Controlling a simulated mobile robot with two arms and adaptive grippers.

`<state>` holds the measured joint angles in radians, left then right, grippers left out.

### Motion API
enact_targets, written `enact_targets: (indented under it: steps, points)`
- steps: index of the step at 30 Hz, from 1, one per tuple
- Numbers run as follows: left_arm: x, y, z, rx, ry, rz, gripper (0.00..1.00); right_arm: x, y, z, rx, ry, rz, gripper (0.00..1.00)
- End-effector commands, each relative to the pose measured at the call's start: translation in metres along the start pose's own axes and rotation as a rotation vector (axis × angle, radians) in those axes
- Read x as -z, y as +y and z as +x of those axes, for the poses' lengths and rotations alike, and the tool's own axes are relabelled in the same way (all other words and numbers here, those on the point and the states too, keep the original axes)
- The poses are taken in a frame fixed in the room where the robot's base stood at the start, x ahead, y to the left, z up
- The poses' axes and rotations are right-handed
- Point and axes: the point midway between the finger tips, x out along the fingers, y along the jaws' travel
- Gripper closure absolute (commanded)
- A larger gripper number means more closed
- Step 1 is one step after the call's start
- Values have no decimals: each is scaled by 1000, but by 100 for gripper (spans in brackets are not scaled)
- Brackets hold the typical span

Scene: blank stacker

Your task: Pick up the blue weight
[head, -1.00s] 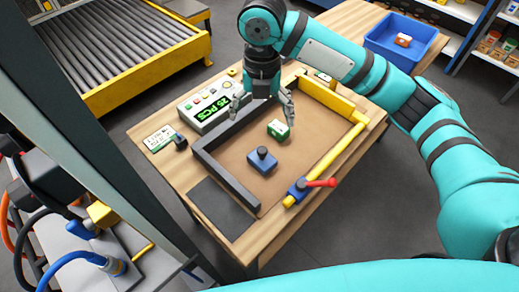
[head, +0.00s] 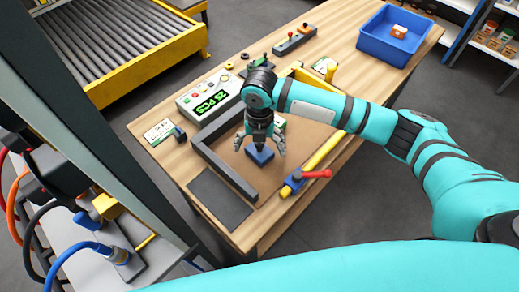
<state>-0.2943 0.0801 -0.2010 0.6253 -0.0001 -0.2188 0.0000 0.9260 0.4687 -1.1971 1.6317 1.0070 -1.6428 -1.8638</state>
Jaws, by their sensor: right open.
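The blue weight (head: 262,157) is a small blue block with a dark knob on top. It rests on the brown board inside the frame on the table. My right gripper (head: 260,150) is open directly above it, its fingers spread to either side of the block. The knob is hidden behind the gripper. I cannot tell whether the fingers touch the weight. A green and white weight (head: 281,124) sits just behind, partly hidden by the gripper. My left gripper does not show.
A dark bar (head: 222,165) and a yellow rail (head: 325,151) with a blue clamp and red handle (head: 316,174) border the board. A control box with a green display (head: 208,104) stands at the left. A blue bin (head: 374,40) stands at the back right.

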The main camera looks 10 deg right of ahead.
Motion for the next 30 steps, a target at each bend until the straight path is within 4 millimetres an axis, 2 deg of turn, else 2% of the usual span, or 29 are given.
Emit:
enact_targets:
  steps: [4,9,26,30]
  points:
    - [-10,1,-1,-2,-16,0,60,0,0,7,-1,-1,-1,2]
    - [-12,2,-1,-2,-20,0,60,0,0,7,-1,-1,-1,4]
    - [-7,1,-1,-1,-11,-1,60,0,0,6,0,-1,0,77]
    - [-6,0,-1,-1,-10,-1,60,-1,1,4,-3,-3,0,79]
